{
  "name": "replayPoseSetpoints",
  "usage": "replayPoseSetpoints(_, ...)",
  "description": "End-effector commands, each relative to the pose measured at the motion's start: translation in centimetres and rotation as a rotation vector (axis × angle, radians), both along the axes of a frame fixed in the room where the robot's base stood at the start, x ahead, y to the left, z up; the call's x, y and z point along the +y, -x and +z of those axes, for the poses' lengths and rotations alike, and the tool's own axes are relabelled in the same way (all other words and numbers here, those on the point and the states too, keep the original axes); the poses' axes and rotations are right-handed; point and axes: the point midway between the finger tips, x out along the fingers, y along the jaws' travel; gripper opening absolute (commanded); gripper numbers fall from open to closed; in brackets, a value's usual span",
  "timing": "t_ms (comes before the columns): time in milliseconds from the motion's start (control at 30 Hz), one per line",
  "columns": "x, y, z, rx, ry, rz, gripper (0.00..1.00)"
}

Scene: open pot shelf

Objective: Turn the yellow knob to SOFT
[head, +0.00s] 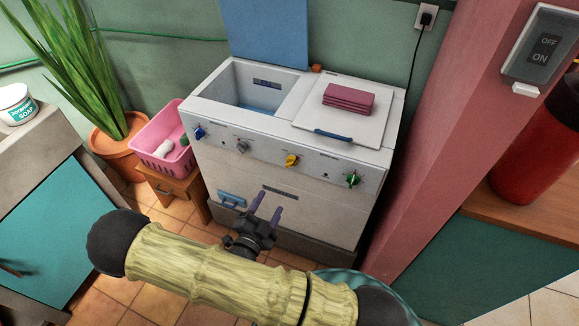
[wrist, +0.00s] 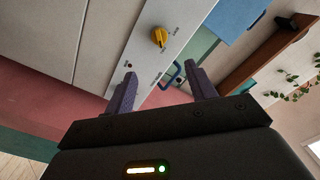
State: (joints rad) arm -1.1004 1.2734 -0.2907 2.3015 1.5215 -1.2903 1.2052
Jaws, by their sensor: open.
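The yellow knob (head: 291,160) is on the front control panel of a white twin-tub washing machine (head: 270,209), right of centre. In the wrist view the yellow knob (wrist: 159,37) sits beyond the fingertips, with small dark print around it that I cannot read surely. Which mark it points at is unclear. My gripper (head: 268,203) is open and empty, in front of the machine and below the knob in the head view. In the wrist view my gripper (wrist: 160,70) has its two purple fingers spread wide, with the knob apart from both.
Other knobs on the panel are blue (head: 199,132), grey (head: 242,146) and green (head: 353,179). Folded cloths (head: 349,98) lie on the lid, which has a blue handle. A pink basket (head: 162,142) stands left. A pink pillar (head: 455,110) rises close on the right.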

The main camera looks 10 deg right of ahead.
Motion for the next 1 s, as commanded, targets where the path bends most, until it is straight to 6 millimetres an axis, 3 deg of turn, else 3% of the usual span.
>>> replayPoseSetpoints(700, -7.5, -10.1, 0.1, 0.0, 0.001, -0.004, 0.56)
replayPoseSetpoints(1000, -9.2, -12.6, 0.0, 0.001, 0.0, -0.001, 0.56)
